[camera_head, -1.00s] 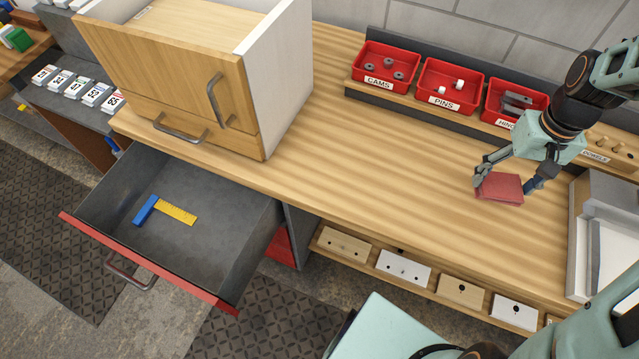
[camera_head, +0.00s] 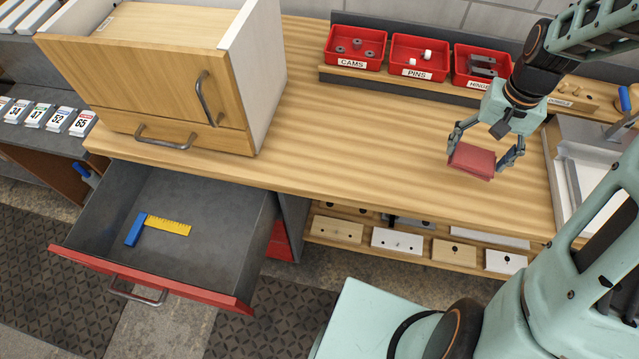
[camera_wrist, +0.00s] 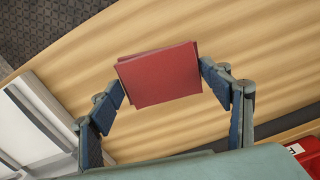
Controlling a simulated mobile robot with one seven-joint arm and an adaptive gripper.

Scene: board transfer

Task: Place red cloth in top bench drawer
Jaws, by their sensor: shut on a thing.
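The red cloth (camera_head: 472,161) is a folded, flat square pad. My gripper (camera_head: 484,158) is shut on it, with one finger at each side, over the right part of the wooden bench top. In the wrist view the cloth (camera_wrist: 160,75) sits between the two blue-padded fingertips (camera_wrist: 162,82). It looks held a little above the bench, though the gap is hard to judge. The top bench drawer (camera_head: 215,215) is pulled open at the left, grey inside with a red front. A blue-and-yellow square (camera_head: 165,226) lies in it, with bare floor around it.
A wooden cabinet (camera_head: 150,75) stands on the bench above the drawer. Red bins (camera_head: 418,57) of parts line the back. A grey-white tray (camera_head: 585,165) is at the right. The bench top (camera_head: 350,140) between cabinet and gripper is clear. A shelf below holds several small boards (camera_head: 397,239).

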